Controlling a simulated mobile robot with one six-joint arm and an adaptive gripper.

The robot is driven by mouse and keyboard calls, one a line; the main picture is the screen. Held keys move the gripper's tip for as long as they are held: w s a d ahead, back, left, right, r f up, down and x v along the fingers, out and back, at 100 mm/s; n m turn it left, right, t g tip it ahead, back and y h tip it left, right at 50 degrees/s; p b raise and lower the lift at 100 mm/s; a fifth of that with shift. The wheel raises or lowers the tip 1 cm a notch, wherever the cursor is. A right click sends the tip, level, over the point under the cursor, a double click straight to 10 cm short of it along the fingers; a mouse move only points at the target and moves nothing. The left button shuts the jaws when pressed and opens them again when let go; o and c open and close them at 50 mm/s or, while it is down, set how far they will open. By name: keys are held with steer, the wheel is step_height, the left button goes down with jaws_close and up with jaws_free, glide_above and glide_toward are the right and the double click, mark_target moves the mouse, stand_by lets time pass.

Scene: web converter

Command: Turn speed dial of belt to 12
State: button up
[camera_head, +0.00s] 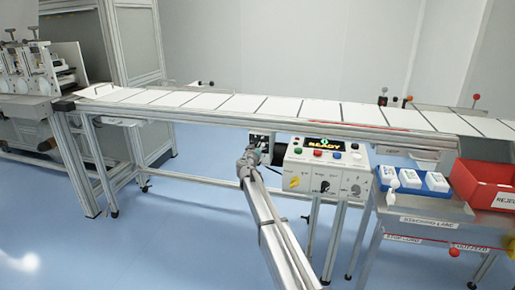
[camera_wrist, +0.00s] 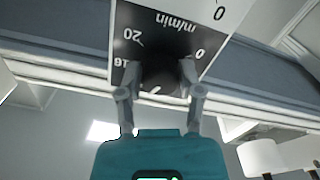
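The speed dial (camera_wrist: 160,75) is a dark round knob on a black plate (camera_wrist: 165,20) with white upside-down print, including "m/min", 20, 16 and 0. A short white mark shows at the knob's lower edge, but the value it points at cannot be read. My gripper (camera_wrist: 160,70) has its two grey fingers partly closed, one on each side of the knob, with no clear gap. In the head view my gripper (camera_head: 252,152) is at the dark dial panel (camera_head: 262,142) under the belt (camera_head: 270,107); the dial is hidden there.
A control box (camera_head: 326,170) with a "READY" display and several knobs and buttons stands just right of my gripper. Farther right, a side table holds white packs in a blue tray (camera_head: 436,192) and a red bin (camera_head: 476,182). Blue floor is clear at left.

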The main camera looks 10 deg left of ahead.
steer(key=o, duration=0.3)
steer(key=shift+s, duration=0.1)
steer(key=s, duration=1.2)
steer(key=shift+a, duration=0.25)
stand_by(0.3)
